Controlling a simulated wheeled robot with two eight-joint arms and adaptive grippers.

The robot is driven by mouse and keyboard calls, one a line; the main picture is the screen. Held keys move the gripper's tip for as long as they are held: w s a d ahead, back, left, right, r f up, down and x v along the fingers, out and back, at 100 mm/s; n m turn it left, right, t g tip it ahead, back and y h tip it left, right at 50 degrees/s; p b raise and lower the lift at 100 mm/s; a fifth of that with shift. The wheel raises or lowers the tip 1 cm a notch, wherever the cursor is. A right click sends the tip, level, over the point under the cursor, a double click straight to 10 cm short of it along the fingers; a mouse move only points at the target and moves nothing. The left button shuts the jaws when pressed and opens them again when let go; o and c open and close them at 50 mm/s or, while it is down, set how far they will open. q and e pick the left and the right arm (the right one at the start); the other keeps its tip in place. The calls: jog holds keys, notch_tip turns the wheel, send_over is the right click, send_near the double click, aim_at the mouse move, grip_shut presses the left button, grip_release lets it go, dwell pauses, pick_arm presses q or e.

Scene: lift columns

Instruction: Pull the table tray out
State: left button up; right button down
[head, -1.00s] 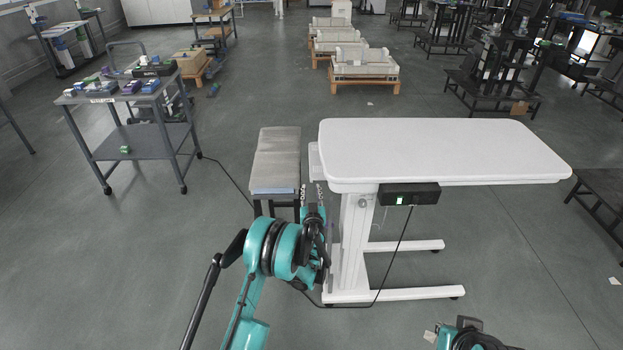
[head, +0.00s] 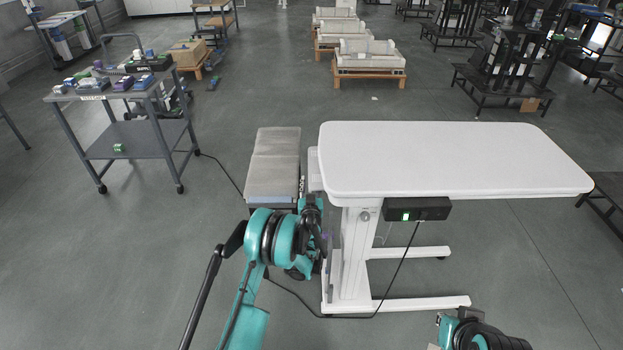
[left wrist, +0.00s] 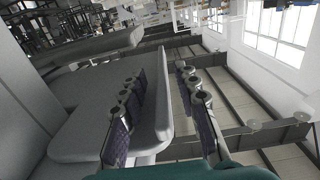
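The white table (head: 450,160) stands right of centre in the head view. A narrow pale part (head: 313,168) sticks out at its left end; I take it to be the tray, but most of it is hidden. My left gripper (left wrist: 168,105) is open in the left wrist view, with purple-grey pads on dark-jointed fingers. A thin pale panel (left wrist: 162,95) lies between the two fingers, with a gap visible on each side. In the head view my left arm hides most of this gripper, beside the table's left end. My right arm shows at the bottom right; its gripper is not visible.
A grey padded bench (head: 273,165) stands close to the table's left end. A grey cart (head: 130,140) with small boxes is at the left. A control box (head: 418,209) hangs under the table's front edge, with a cable trailing across the floor. Open floor lies at the lower left.

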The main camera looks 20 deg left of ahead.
pick_arm(q)
jog(key=shift+s+r, duration=0.1)
jog(key=shift+s, duration=0.05)
grip_shut()
jog(key=shift+a, duration=0.15)
